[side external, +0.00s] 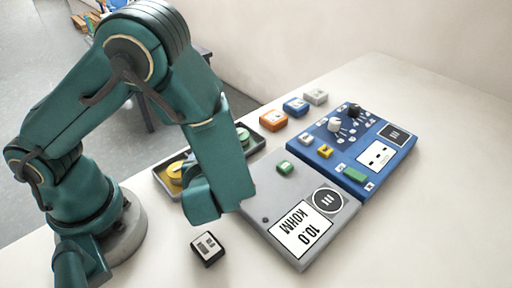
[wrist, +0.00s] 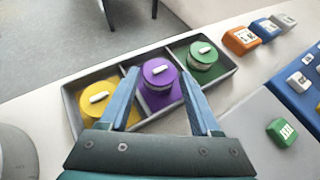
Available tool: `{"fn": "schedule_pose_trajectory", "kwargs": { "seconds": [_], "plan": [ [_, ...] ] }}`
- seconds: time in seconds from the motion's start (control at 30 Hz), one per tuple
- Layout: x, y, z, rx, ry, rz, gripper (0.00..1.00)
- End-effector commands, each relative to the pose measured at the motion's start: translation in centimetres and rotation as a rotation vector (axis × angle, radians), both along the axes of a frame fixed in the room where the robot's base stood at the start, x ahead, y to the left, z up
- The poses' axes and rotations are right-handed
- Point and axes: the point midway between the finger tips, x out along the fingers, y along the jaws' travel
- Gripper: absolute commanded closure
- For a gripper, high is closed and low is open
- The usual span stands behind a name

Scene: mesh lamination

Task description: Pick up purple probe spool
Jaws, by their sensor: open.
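The purple probe spool (wrist: 159,75) sits in the middle compartment of a grey tray (wrist: 231,72) in the wrist view. It is round with a white piece on top. My gripper (wrist: 158,88) is open, its two blue fingers on either side of the purple spool in the picture; I cannot tell how far above it they are. A yellow spool (wrist: 98,99) sits in the left compartment and a green spool (wrist: 203,57) in the right one. In the side view the tray (side external: 163,184) is partly behind my arm, which hides the purple spool and the fingertips.
A grey device (side external: 265,203) with a display and a blue panel (side external: 374,181) with knobs lie right of the tray. Orange (side external: 273,121), blue (side external: 296,106) and grey (side external: 316,97) blocks stand behind. A small black block (side external: 207,249) is at the front. The right table is clear.

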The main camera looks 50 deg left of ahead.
Motion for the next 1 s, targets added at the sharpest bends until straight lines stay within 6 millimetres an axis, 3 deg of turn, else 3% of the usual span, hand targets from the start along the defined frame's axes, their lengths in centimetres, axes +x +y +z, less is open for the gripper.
{"fn": "schedule_pose_trajectory", "kwargs": {
  "seconds": [0.2,0.47,0.63,1.0],
  "plan": [
    [0.86,1.41,-0.89,0.0,0.002,0.003,0.36],
    [0.93,1.48,-0.97,-0.002,0.001,0.001,0.36],
    [0.94,1.47,-0.95,-0.002,0.0,0.002,0.97],
    [0.97,1.45,-0.63,-0.003,-0.002,0.002,1.0]
  ]
}}
